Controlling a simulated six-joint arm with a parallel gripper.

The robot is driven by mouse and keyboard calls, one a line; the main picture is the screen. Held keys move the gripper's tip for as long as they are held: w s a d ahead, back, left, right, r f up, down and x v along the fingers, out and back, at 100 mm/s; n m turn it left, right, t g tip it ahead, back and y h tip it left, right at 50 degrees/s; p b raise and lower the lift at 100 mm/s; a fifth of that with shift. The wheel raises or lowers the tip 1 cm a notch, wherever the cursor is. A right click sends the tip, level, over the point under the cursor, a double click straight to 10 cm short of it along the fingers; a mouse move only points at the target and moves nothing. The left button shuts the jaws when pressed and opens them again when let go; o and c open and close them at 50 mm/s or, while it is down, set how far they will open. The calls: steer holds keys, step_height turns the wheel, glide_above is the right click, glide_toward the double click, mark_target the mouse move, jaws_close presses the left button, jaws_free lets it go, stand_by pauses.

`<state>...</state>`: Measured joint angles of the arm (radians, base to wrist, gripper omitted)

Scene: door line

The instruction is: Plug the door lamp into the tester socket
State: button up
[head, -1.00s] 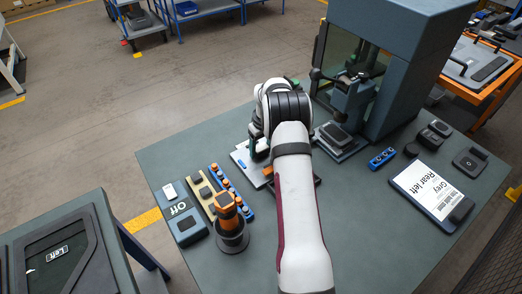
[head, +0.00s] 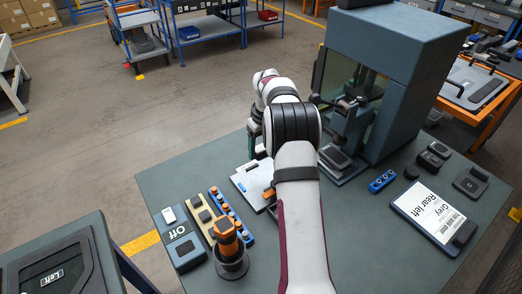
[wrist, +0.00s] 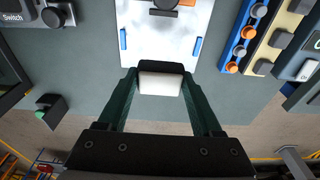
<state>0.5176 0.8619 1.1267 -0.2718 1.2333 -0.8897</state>
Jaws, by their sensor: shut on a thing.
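My gripper (wrist: 160,84) has dark green fingers and is shut on a small block with a white face and dark edges, which looks like the door lamp (wrist: 160,82). In the wrist view it is in front of a white board with blue clips (wrist: 190,50); its height above the bench is unclear. In the head view my gripper (head: 255,142) is at the bench's far edge, and the lamp is hidden. A blue-grey box marked "Off" (head: 186,248), apparently the tester, is at the bench's left, with a white piece (head: 169,215) on its top. I cannot make out its socket.
A blue rail with orange knobs (head: 237,222), a beige rail (head: 205,225) and an orange tool in a round holder (head: 230,262) are between the board and the tester. A tall grey machine (head: 400,70) stands to the right. The bench's front middle is clear.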

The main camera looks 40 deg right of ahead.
jaws_close()
steer(key=s+a, duration=0.2)
steer(key=a, duration=1.6)
steer(key=s+a, duration=0.2)
steer(key=a, duration=0.2)
steer(key=s+a, duration=0.3)
steer(key=a, duration=0.1)
steer(key=s+a+f, duration=0.1)
steer(key=s+a, duration=0.2)
steer(key=a, duration=0.1)
steer(key=shift+s+a, duration=0.2)
steer(key=shift+a, duration=0.2)
steer(key=shift+f, duration=2.5)
